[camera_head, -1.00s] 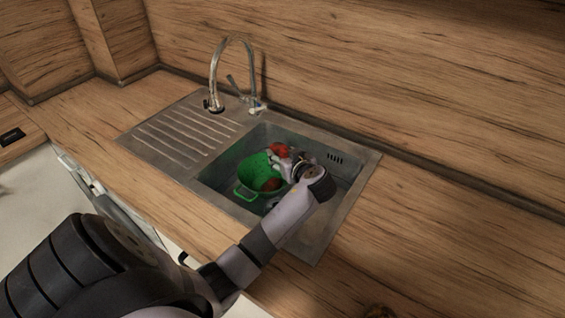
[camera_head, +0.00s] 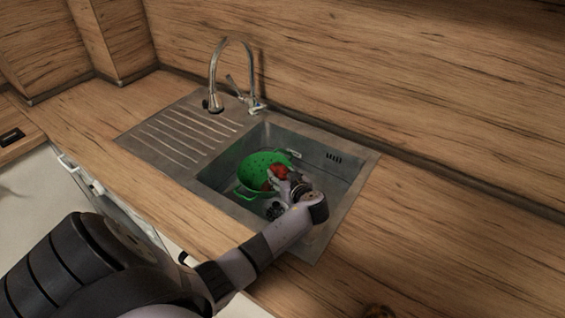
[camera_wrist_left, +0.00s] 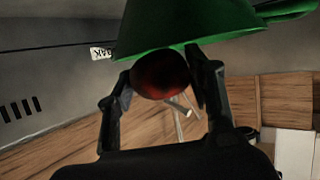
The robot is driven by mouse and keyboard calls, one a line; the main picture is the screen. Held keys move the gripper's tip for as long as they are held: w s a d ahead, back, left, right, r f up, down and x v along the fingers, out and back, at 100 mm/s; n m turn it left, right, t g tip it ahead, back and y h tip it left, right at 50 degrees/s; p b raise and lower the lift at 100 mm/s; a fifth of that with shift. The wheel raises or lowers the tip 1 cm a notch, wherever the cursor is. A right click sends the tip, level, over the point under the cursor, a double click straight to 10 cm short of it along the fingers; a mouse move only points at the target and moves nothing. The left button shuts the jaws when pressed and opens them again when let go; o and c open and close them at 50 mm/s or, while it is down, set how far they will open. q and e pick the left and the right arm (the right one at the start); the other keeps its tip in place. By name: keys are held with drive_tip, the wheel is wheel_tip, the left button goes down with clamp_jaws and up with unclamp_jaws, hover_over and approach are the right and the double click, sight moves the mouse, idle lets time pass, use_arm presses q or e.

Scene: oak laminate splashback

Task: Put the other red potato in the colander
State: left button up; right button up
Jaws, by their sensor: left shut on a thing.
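The green colander (camera_head: 262,161) sits in the sink basin, with a handle at its front left. It also fills the top of the left wrist view (camera_wrist_left: 190,25). My left gripper (camera_head: 281,174) is shut on a red potato (camera_head: 279,170), held at the right side of the colander's opening. In the left wrist view the potato (camera_wrist_left: 160,75) is between the two fingers, against the green of the colander. Another red potato (camera_head: 266,186) shows partly inside the colander, low down. I cannot tell whether the held potato touches the colander. My right gripper is not in view.
The steel sink (camera_head: 215,187) has a ribbed drainboard (camera_head: 180,135) at its left. A tall curved tap (camera_head: 216,75) stands behind the basin. The dark drain (camera_head: 274,210) shows beside the colander. The wooden worktop (camera_head: 440,235) at right is mostly clear.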

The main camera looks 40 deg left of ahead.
sight(284, 176)
use_arm(q)
drive_tip(key=shift+f+b, duration=0.35)
drive_tip(key=shift+f, duration=0.1)
drive_tip(key=o, duration=1.4)
drive_tip(key=shift+r+p, duration=0.7)
drive_tip(key=shift+p, duration=0.1)
drive_tip(key=p+v, duration=0.2)
drive_tip(key=v, duration=0.5)
drive_tip(key=shift+f, duration=0.1)
drive_tip(key=shift+d, duration=0.25)
